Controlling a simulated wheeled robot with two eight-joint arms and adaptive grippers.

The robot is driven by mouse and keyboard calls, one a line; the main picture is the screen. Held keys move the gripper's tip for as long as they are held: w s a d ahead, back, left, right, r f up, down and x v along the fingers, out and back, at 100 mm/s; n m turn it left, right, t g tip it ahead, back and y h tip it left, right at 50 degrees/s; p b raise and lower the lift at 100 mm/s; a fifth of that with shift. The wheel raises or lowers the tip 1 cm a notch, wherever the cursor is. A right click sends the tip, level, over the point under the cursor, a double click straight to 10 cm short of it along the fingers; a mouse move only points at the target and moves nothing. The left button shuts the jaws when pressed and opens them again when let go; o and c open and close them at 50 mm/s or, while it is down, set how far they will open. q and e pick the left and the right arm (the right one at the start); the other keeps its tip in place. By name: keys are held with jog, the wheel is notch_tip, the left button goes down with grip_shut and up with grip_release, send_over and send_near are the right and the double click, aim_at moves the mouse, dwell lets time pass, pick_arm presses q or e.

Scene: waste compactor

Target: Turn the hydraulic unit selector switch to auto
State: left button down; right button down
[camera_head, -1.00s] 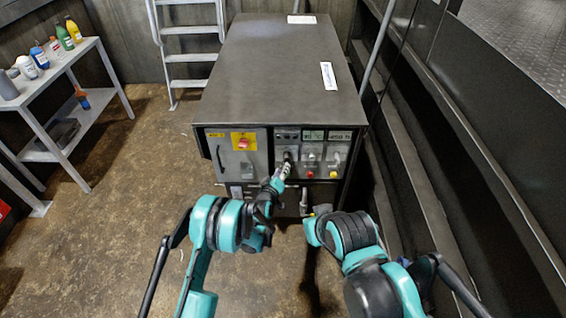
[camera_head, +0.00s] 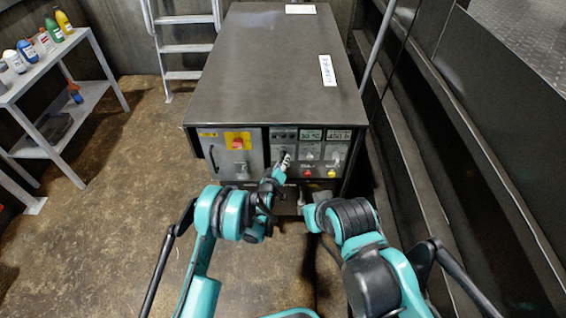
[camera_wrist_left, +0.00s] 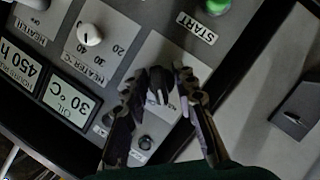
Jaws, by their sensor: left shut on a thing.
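The hydraulic unit (camera_head: 285,65) is a large dark cabinet with a control panel on its front. The selector switch (camera_wrist_left: 157,82) is a small black knob on a light plate, seen in the left wrist view. My left gripper (camera_head: 286,160) reaches the panel, and in the left wrist view its two fingers (camera_wrist_left: 158,88) close around the knob from both sides. The fingers cover part of the plate and its labels, so I cannot read the switch's position. My right arm is low in front of the cabinet, and its fingers cannot be made out clearly.
Near the switch are a white heater knob (camera_wrist_left: 90,35), a green start button (camera_wrist_left: 217,5) and an oil display (camera_wrist_left: 70,98). A red switch on yellow (camera_head: 238,142) sits left on the panel. A shelf with bottles (camera_head: 60,75) stands left; a ladder (camera_head: 185,50) stands behind.

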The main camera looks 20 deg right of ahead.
pick_arm(q)
jog(key=shift+m, duration=0.3)
jog(key=m+y, duration=0.2)
jog(key=shift+d+m, duration=0.1)
jog(key=shift+m, duration=0.3)
jog(key=m+y, duration=0.2)
jog(key=m, duration=0.1)
jog(key=m+t+y, duration=0.1)
jog(key=m+y, duration=0.1)
jog(key=m, duration=0.1)
jog(key=shift+m+y, duration=0.3)
jog(key=shift+m+t+y, duration=0.6)
jog(key=shift+m, duration=0.5)
jog(key=c, duration=1.6)
grip_release()
jog(key=shift+w, duration=0.1)
